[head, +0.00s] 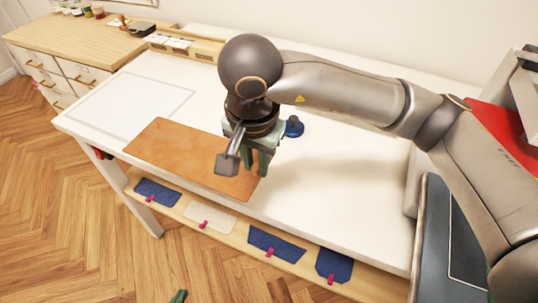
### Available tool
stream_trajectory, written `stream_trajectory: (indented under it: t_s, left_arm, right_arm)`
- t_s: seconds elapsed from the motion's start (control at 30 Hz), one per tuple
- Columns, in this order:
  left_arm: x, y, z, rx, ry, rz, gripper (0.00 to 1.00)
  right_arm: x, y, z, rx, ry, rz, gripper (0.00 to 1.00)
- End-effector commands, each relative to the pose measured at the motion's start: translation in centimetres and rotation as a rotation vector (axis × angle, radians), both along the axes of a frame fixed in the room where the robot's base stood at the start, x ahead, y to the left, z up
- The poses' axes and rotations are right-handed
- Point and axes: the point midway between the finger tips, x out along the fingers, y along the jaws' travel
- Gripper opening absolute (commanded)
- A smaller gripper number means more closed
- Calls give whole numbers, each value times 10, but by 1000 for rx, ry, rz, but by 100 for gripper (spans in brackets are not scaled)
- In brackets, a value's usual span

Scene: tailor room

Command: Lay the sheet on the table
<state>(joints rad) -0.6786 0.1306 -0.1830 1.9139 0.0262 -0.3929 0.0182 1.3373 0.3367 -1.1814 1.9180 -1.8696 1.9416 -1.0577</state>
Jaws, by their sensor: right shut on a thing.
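The sheet is a flat, orange-brown rectangle (170,152) over the left front part of the white table (340,205). Its near edge lines up closely with the table's front edge. I cannot tell whether it touches the tabletop all over. My right gripper (256,163) points down at the sheet's right end and is shut on it; the fingers partly hide the grip. Of my left gripper, only a green fingertip (178,296) seems to show at the bottom edge, low over the floor.
A pale, thin-bordered rectangle (130,103) lies on the table's far left. A blue round object (293,127) stands behind my right gripper. Fabric pieces with pink clips (275,243) lie on the shelf below. A wooden-topped drawer cabinet (75,45) is at the back left.

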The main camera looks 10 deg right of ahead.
Motion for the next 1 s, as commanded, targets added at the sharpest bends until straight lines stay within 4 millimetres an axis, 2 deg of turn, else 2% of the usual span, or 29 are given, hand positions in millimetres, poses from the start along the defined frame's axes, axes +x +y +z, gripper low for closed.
stream_trajectory:
  t_s: [0.03, 0.2, 0.4, 0.7, 0.87, 1.0]
  left_arm:
    - [0, 0, 5, 0, 0, 0, 0]
    - [0, 0, 12, 0, 1, 0, 0]
    - [0, 0, 15, 0, 1, 0, 0]
    - [0, 0, 20, 0, 2, -1, 0]
    - [-1, 0, 27, 0, 2, -1, 0]
    - [-1, 0, 27, 0, 2, -1, 0]
  right_arm:
    - [11, -10, -4, -1, 4, -8, 0]
    - [42, -33, -27, -2, 7, -5, 0]
    - [63, -48, -60, -1, 3, -1, 0]
    - [76, -58, -84, -2, 5, 1, 0]
    - [76, -57, -106, 1, 3, 1, 0]
    - [76, -57, -110, 0, -1, 3, 0]
